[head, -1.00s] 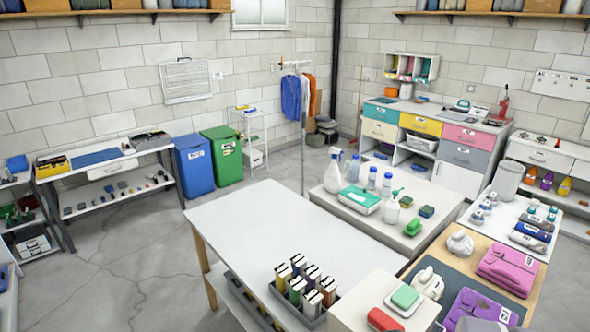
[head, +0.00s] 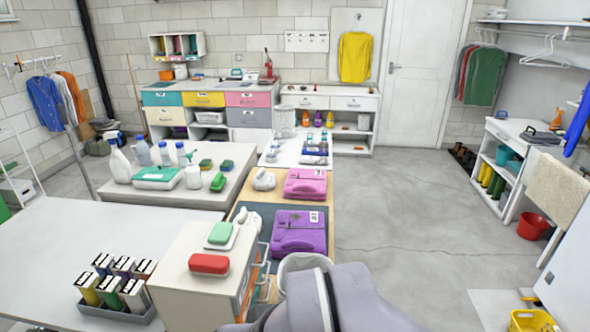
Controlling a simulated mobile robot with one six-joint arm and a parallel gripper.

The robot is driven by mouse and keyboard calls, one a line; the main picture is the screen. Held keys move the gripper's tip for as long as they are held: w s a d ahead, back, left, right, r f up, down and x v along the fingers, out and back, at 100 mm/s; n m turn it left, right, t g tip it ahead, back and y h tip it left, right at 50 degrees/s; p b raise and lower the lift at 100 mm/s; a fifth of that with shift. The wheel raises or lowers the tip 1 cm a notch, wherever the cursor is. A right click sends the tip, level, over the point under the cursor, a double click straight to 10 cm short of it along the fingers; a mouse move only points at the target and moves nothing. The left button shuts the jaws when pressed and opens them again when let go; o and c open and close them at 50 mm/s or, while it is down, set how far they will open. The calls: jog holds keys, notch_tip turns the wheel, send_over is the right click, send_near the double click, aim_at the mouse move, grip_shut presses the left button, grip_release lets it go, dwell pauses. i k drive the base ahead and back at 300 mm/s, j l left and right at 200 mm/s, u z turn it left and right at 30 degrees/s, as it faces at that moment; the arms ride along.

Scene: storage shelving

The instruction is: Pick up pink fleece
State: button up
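A pink folded piece (head: 305,184) with a small white label, which looks like the pink fleece, lies flat on a tan surface in the middle of the head view. A purple folded piece (head: 300,232) of similar shape, also labelled, lies nearer on a dark mat. Nothing covers the pink one. A grey part of my own arm shows at the bottom edge, well nearer than the pink piece. My gripper is not in view.
A white bin (head: 300,263) stands just in front of the purple piece. A white bottle (head: 264,180) is left of the pink piece. Open concrete floor (head: 400,215) lies to the right.

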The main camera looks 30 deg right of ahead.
aim_at(311, 186)
jog(key=z, duration=1.05)
jog(key=i+l, duration=0.15)
jog(key=l, duration=0.2)
jog(key=i+l+u, duration=0.15)
jog(key=l, duration=0.15)
jog(key=i+l, duration=0.15)
jog(key=l, duration=0.2)
jog(key=i+l+u, duration=0.1)
jog(key=l, duration=0.25)
jog(key=i+l+u, duration=0.35)
jog(key=i+l, duration=0.25)
jog(key=i, duration=0.35)
jog(key=i+l+u, duration=0.3)
jog(key=i+l, duration=0.55)
jog(key=i+j+u, duration=0.1)
jog(key=i, duration=0.15)
